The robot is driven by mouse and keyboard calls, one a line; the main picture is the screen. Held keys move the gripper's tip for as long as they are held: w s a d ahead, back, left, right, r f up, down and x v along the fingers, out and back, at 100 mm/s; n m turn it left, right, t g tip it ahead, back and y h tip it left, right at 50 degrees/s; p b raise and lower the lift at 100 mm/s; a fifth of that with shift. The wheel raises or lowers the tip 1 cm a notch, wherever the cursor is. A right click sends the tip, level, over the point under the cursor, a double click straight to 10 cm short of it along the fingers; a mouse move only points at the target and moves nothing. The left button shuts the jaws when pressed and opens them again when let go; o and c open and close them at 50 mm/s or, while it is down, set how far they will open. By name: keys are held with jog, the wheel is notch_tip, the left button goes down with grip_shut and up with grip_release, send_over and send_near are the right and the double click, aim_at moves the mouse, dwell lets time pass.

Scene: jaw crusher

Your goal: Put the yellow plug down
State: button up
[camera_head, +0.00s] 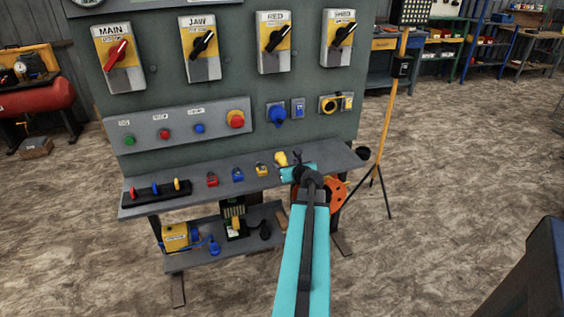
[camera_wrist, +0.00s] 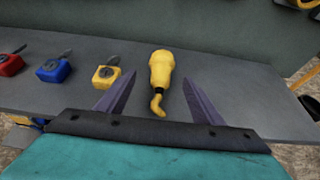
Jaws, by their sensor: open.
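The yellow plug (camera_wrist: 162,72) lies on the grey shelf (camera_wrist: 235,82) of the panel. Its short curved yellow cable tail points toward my gripper. In the head view the plug (camera_head: 281,159) shows just beyond the end of my arm. My gripper (camera_wrist: 160,90) is open, with one finger on each side of the plug's tail end. The fingers appear apart from the plug. In the head view my gripper (camera_head: 298,170) is over the right part of the shelf, and its fingers are hard to make out.
Red (camera_head: 212,179), blue (camera_head: 238,175) and yellow (camera_head: 262,170) padlocks stand in a row left of the plug. A dark rack (camera_head: 157,191) with coloured tags lies farther left. The upright panel (camera_head: 205,100) rises behind.

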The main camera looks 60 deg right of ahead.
aim_at(284, 161)
jog(key=shift+x, duration=2.6)
jog(key=shift+d, duration=0.15)
jog(key=shift+c, duration=0.5)
jog(key=shift+r, duration=0.1)
jog(key=c, duration=1.2)
jog(key=shift+r, duration=0.1)
